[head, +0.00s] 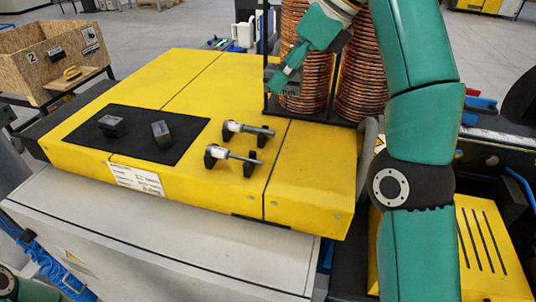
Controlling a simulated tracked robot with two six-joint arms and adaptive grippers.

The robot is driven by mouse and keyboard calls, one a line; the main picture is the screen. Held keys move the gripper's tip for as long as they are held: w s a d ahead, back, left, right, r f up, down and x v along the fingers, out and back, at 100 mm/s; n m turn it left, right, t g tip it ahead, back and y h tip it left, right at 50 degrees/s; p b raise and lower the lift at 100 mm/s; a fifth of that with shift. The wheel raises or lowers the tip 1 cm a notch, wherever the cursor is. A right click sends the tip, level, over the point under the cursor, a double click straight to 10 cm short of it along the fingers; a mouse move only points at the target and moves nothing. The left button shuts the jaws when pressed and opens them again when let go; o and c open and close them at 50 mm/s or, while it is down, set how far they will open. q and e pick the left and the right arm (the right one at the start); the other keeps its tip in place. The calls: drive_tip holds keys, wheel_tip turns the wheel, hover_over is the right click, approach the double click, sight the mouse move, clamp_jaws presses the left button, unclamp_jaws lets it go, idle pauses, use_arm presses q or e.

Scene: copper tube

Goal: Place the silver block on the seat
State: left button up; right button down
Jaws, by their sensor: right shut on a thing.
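My right gripper (279,80) reaches down from the upper right to the front of the copper coils. It is shut on a small grey block (289,91), mostly hidden by the fingers; it may be the silver block. Two dark grey blocks lie on the black mat (137,148) at the left of the yellow top: one on the left (113,124) and one to its right (161,133). I cannot tell which thing is the seat. My left gripper is not in view.
Tall copper coils (305,92) stand in a black rack behind the yellow top (180,80). Two silver-and-black tools rest on black holders, one behind (248,129) and one in front (234,155). A wooden crate (38,62) stands at the far left. The yellow top's front right is bare.

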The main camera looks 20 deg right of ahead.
drive_tip(key=shift+d+f, duration=0.1)
drive_tip(key=shift+f, duration=0.1)
drive_tip(key=shift+s+d+f, duration=0.15)
drive_tip(key=shift+s+f, duration=0.2)
drive_tip(key=shift+f, duration=0.1)
drive_tip(key=shift+s+f+b, duration=0.1)
drive_tip(key=shift+f+b, duration=0.25)
wheel_tip(320, 180, down, 13)
drive_tip(key=b, duration=0.6)
drive_tip(key=shift+b, duration=0.3)
drive_tip(key=shift+w+f+b, duration=0.2)
drive_tip(key=shift+f+b, duration=0.35)
drive_tip(key=shift+f, duration=1.55)
drive_tip(key=shift+f, duration=0.1)
drive_tip(key=c, duration=0.7)
unclamp_jaws()
drive_tip(key=shift+f, duration=0.1)
